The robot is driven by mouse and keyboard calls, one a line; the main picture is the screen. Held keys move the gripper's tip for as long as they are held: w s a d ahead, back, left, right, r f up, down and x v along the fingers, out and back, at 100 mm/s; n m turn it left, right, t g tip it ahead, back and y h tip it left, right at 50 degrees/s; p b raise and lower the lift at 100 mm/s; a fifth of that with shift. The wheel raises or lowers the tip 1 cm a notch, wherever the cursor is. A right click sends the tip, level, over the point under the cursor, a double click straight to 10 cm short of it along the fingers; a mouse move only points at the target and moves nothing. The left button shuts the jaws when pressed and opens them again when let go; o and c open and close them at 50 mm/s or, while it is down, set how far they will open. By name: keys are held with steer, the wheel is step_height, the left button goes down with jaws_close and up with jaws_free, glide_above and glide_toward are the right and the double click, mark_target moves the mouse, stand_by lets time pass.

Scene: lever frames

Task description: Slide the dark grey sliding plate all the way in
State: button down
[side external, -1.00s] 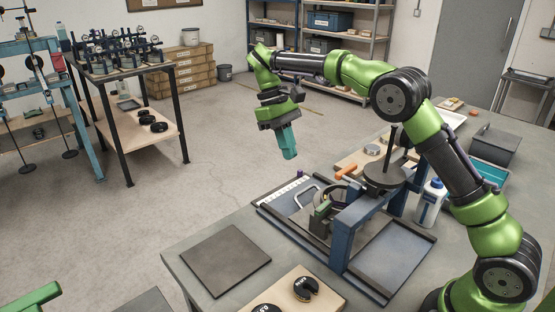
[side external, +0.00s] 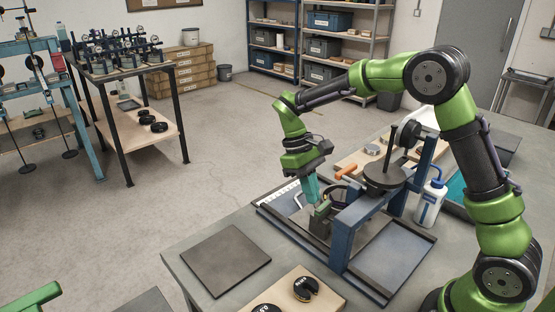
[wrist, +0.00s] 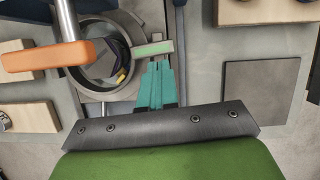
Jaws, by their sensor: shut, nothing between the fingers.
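A dark grey plate (side external: 281,205) lies flat in the left part of the blue-framed tray, beside a white scale strip. I take it to be the sliding plate; how far in it sits is unclear. A pale U-shaped handle (side external: 298,201) stands there, partly behind my fingers. My gripper (side external: 312,202) points down with its teal fingers together and empty, just above or beside a dark block with a green top (side external: 321,217). In the wrist view, my fingertips (wrist: 160,64) are close to a green bar (wrist: 152,48); contact cannot be told.
The blue lever frame (side external: 352,232) carries a round dark weight (side external: 384,177), with an orange handle (side external: 350,171) close to my gripper. A white bottle (side external: 430,204) stands to the right. A dark square plate (side external: 225,260) and a board with weights (side external: 290,296) lie in front.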

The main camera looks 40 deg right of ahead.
mark_target(324, 208)
stand_by(0.3)
steer(key=s, duration=0.4)
steer(key=shift+s+f, duration=0.1)
steer(key=shift+s, duration=0.45)
